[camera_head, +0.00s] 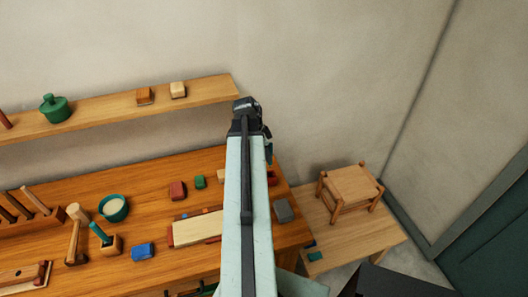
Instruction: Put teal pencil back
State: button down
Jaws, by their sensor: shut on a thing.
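My gripper (246,104) is at the far end of my raised arm, in front of the wall by the right end of the shelf. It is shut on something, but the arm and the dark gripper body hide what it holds. I cannot make out a pencil for certain. A teal stick (99,232) stands tilted in a small wooden block holder (111,245) on the left of the workbench, well away from my gripper. I cannot tell whether this stick is a pencil.
The workbench (150,185) holds a teal bowl (114,208), a mallet (75,235), a blue block (143,251), a red block (177,191) and a pale board (197,229). The shelf (100,108) bears a green pot (55,108). A small stool (350,186) stands on a low table (360,235).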

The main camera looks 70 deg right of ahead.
jog(key=shift+s+f+b, duration=0.15)
jog(key=shift+f+b, duration=3.95)
jog(key=shift+f, duration=0.1)
jog(key=shift+f+b, duration=0.3)
jog(key=c, duration=1.3)
grip_release()
jog(key=shift+c, duration=0.2)
jog(key=p+v, duration=0.7)
jog(key=shift+r, duration=0.45)
